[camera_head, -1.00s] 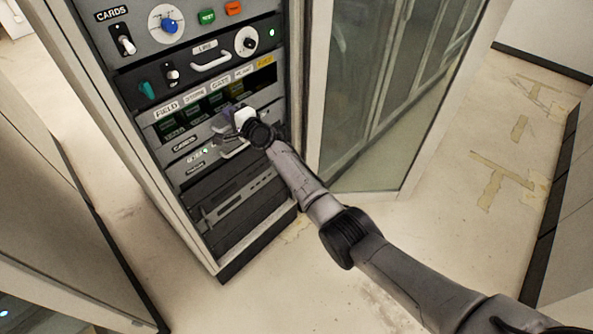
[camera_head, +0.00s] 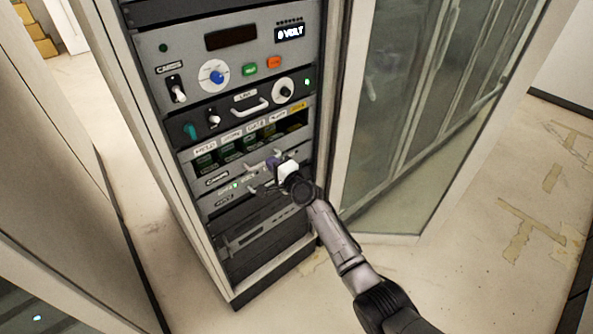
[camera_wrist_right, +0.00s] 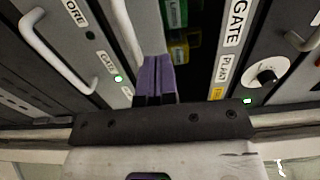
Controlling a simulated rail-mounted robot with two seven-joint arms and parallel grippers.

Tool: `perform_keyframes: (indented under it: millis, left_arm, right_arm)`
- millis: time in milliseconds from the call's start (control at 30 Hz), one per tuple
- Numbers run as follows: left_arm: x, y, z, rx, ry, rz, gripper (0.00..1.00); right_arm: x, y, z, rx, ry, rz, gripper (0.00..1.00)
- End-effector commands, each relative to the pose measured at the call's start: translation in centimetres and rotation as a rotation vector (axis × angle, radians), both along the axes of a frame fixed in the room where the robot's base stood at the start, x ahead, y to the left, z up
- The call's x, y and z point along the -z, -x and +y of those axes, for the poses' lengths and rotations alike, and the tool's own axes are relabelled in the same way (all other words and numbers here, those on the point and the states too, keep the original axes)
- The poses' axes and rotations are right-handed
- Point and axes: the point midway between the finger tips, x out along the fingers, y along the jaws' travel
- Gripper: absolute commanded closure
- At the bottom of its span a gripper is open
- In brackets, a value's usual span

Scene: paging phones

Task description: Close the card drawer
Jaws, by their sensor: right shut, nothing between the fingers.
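The card drawer (camera_head: 221,181) is in the rack, its grey front below a row of green cards (camera_head: 228,151) and tilted labels. Cards also show in the right wrist view (camera_wrist_right: 176,14), in a dark gap between a white handle (camera_wrist_right: 126,32) and the strip marked GATE (camera_wrist_right: 235,25). How far the drawer stands out is hard to tell. My right gripper (camera_head: 273,162) is shut and empty at the drawer's right part, and partly hides it. In the right wrist view its purple fingers (camera_wrist_right: 156,78) are together close beside the handle; contact is unclear. My left gripper is not in view.
Above the cards is a panel with a handle (camera_head: 250,107) and knobs. Higher up is a panel with a blue knob (camera_head: 216,77) and coloured buttons. A glass-doored cabinet (camera_head: 395,120) stands close on the right. The floor in front is clear.

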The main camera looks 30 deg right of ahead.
Motion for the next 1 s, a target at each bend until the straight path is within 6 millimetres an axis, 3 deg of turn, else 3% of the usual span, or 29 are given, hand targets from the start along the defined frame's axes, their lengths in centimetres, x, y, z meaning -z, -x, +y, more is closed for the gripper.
perform_keyframes:
  millis: [33,400,800,900,1000]
  left_arm:
    - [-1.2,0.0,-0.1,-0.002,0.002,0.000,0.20]
    - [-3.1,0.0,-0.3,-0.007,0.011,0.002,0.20]
    - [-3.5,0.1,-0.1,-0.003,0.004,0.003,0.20]
    - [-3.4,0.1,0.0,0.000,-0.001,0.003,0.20]
    - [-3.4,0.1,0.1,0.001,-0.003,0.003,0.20]
  right_arm:
    - [-0.5,1.0,-0.2,0.000,-0.001,0.001,1.00]
    - [-0.2,6.5,-1.4,0.000,0.000,-0.001,1.00]
    - [-0.1,8.2,-1.8,0.000,0.011,-0.003,1.00]
    - [0.2,8.2,-1.5,-0.018,0.081,-0.002,1.00]
    - [1.8,8.7,-0.2,-0.113,0.239,0.053,1.00]
